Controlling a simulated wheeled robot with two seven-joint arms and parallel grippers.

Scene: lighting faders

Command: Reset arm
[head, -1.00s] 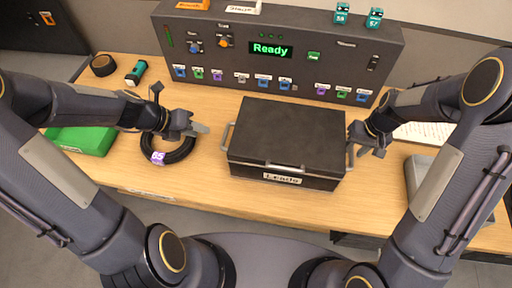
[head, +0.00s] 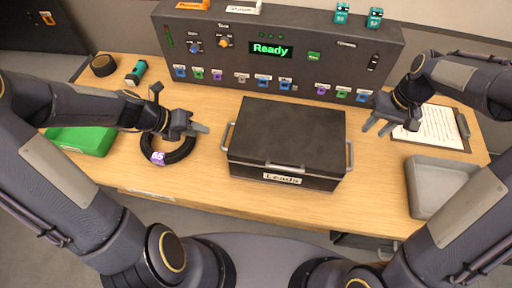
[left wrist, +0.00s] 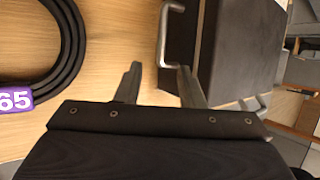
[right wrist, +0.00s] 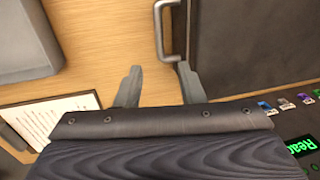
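My left gripper (head: 202,129) is over the table just left of the black box labelled "Leads" (head: 290,125), above the edge of a coiled black cable (head: 182,153) with a purple "65" tag. Its fingers are apart and empty in the left wrist view (left wrist: 158,85). My right gripper (head: 376,126) is to the right of the box, in front of the console's right end. Its fingers are apart and empty in the right wrist view (right wrist: 160,85). The box's lid is closed, and its side handle (right wrist: 168,35) lies beyond the right fingertips, apart from them.
A console (head: 330,52) with a green "Ready" display and a row of coloured sockets stands along the back. A grey tray (head: 432,190) and a clipboard (head: 440,128) are at right. The table front is clear.

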